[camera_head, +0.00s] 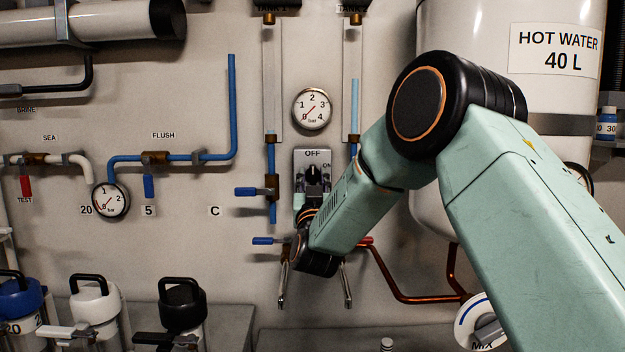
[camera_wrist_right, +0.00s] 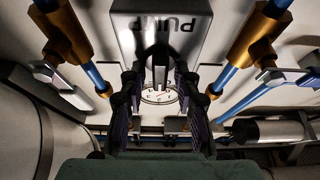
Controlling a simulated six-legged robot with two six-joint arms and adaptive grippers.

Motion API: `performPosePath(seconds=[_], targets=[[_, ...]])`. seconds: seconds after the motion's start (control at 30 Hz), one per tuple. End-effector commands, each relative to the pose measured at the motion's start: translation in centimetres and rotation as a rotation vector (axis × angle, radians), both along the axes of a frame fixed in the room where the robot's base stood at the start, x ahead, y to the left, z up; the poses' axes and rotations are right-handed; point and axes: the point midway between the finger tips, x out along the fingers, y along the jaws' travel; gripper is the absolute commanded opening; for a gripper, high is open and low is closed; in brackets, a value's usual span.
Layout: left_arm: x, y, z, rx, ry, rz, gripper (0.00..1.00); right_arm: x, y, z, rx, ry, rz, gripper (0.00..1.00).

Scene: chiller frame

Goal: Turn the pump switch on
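The pump switch (camera_head: 313,175) is a black knob on a grey box (camera_head: 301,157) on the wall. Its white mark points up at OFF; an ON label is at its upper right. In the right wrist view the box (camera_wrist_right: 133,32) appears upside down with the word PUMP. My right gripper (camera_head: 305,212) is just below the knob in the head view, mostly hidden by my wrist. In the right wrist view its two dark fingers (camera_wrist_right: 157,78) are apart, with a gap between them. Whether they touch the knob I cannot tell. My left gripper is out of view.
A copper pipe (camera_head: 400,298) and the hot water tank (camera_head: 475,40) are to the right.

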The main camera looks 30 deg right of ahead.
Motion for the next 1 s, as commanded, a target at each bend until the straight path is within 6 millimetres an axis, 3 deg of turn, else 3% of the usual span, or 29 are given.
performPosePath(seconds=[0.3, 0.67, 1.0], targets=[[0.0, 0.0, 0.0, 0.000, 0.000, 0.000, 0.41, 0.0, 0.1, 0.1, -0.002, -0.001, 0.002, 0.00], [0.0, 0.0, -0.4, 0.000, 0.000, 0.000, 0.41, 0.0, 0.1, 0.1, 0.056, -0.041, 0.003, 0.00], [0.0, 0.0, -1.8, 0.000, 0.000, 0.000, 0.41, 0.0, 0.3, 0.2, 0.283, -0.184, 0.003, 0.00]])
